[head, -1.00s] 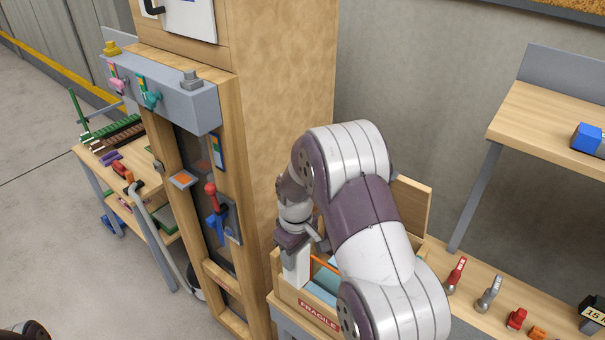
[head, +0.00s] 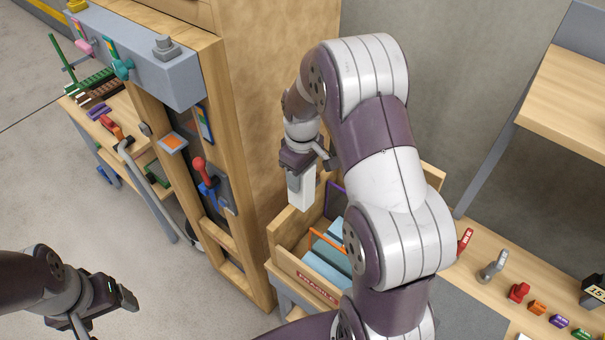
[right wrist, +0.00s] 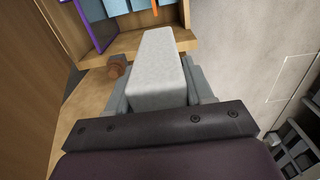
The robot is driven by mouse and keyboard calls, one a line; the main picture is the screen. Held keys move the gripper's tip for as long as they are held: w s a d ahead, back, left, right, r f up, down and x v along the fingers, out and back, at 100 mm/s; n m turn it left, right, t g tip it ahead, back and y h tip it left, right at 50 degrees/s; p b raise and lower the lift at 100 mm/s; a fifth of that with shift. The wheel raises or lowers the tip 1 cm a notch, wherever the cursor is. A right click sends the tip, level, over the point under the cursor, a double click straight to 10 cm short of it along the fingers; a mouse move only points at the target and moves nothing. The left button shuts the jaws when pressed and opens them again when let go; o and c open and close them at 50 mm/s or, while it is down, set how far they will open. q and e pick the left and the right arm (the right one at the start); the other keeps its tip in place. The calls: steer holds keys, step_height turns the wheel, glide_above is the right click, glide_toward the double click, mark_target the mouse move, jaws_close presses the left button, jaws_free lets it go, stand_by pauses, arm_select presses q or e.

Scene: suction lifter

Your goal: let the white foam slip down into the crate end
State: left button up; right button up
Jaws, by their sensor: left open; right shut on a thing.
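The white foam (head: 302,189) is an upright pale block below my right gripper (head: 303,168), which is shut on its upper part. In the head view the foam's lower end shows over the left end of the wooden crate (head: 283,250); I cannot tell how far it is above the rim. In the right wrist view the foam (right wrist: 158,68) points away from the fingers, towards the crate (right wrist: 183,38). My left gripper (head: 104,314) is open and empty at the lower left, far from the crate.
Teal pieces (head: 327,262), an orange divider (head: 326,241) and a purple panel (head: 335,200) stand in the crate. A tall wooden cabinet (head: 262,120) rises close on its left. Red and grey tools (head: 492,266) lie on the bench at right.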

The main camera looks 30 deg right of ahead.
steer(key=shift+w+d+f+b, duration=0.25)
steer(key=shift+w+f, duration=0.2)
steer(key=shift+f, duration=0.2)
steer(key=shift+w+d+f+b, duration=0.1)
steer(key=shift+w+f+b, duration=0.15)
steer(key=shift+w+f, duration=0.25)
steer(key=shift+s+a+f+b, duration=0.15)
steer(key=shift+s+f+b, duration=0.3)
steer(key=shift+f+b, duration=0.1)
steer(key=shift+s+a+f+b, duration=0.15)
steer(key=shift+s+f+b, duration=0.3)
steer(key=shift+f, duration=0.1)
steer(key=shift+s+f, duration=0.15)
steer(key=shift+f, duration=0.2)
steer(key=shift+f+b, duration=0.3)
steer(key=shift+w+d+f, duration=0.2)
steer(key=shift+w+f, duration=0.05)
steer(key=shift+w, duration=0.4)
steer(key=shift+s+a+r, duration=0.25)
steer(key=shift+s, duration=0.25)
steer(key=shift+w+d+f, duration=0.2)
steer(key=shift+w, duration=0.2)
arm_select(q)
steer(key=f, duration=0.4)
steer(key=shift+w+d, duration=0.2)
steer(key=shift+w, duration=0.1)
arm_select(e)
steer(key=shift+s, duration=0.1)
